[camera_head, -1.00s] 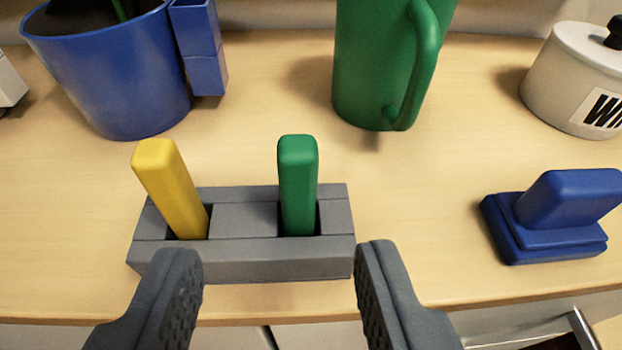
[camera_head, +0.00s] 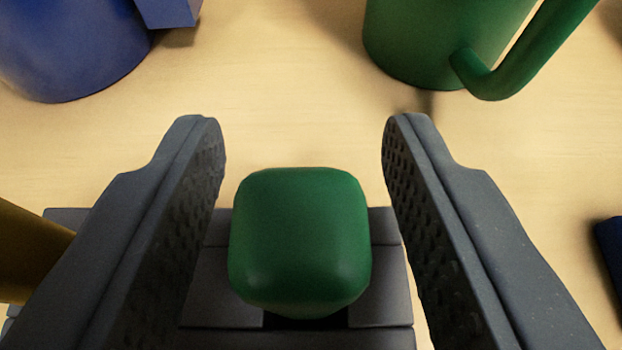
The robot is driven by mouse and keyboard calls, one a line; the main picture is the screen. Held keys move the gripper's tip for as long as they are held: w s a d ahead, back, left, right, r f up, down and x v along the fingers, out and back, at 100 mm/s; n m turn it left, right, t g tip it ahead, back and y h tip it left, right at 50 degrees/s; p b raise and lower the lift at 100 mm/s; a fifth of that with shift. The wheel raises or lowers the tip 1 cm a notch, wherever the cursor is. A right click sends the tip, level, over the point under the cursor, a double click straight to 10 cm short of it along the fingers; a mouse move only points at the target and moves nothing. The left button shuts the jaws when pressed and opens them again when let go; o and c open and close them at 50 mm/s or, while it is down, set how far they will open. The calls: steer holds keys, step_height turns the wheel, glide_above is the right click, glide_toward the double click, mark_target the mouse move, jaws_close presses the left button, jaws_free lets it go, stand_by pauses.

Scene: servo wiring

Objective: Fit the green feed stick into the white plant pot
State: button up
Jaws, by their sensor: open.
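The green feed stick (camera_head: 300,240) stands upright in a slot of the grey holder (camera_head: 222,300), seen from above with its rounded top close to the camera. My gripper (camera_head: 303,135) is open, with one finger on each side of the stick and a gap on both sides. The fingertips reach a little past the stick's top in the picture. A white plant pot is not in view.
A yellow stick (camera_head: 30,250) stands in the holder at the left, partly behind my left finger. A blue pot (camera_head: 70,45) is at the upper left and a green jug (camera_head: 420,40) at the upper right. A dark blue object (camera_head: 610,250) shows at the right edge. Bare wood lies between.

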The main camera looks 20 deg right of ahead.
steer(key=shift+w+d+f, duration=0.1)
steer(key=shift+w, duration=0.1)
steer(key=shift+c, duration=0.3)
jaws_close()
